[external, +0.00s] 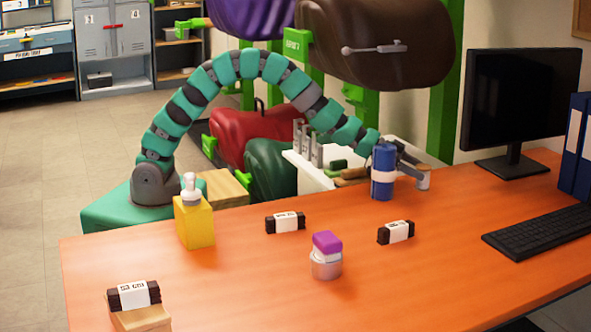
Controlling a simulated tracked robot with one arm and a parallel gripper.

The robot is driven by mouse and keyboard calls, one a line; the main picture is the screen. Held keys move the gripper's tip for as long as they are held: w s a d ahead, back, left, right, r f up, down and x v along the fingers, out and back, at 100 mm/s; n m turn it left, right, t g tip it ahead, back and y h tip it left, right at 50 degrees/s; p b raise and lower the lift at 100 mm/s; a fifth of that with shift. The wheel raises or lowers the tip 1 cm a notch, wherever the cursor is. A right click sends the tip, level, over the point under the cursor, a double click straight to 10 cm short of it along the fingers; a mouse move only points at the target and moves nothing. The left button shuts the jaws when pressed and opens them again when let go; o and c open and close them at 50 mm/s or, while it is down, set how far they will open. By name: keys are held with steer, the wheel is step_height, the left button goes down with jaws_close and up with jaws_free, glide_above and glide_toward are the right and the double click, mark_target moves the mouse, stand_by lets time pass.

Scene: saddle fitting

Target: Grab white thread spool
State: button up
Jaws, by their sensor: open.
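My gripper (423,174) is open at the back of the orange table, just right of a blue can. A small whitish cylinder with a tan part (424,179), which looks like the white thread spool, shows at the fingertips. The fingers appear to be on either side of it, but I cannot tell whether they touch it. Part of the spool is hidden by the fingers.
The blue can (383,184) with a white band stands close in front of my gripper. Dark wrapped bars (286,222), a yellow pump bottle (194,222) and a jar with a purple block (327,262) are nearer. A monitor (520,100) and keyboard (545,228) are right.

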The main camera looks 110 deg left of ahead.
steer(key=shift+x, duration=1.25)
steer(key=c, duration=1.1)
steer(key=shift+o, duration=0.2)
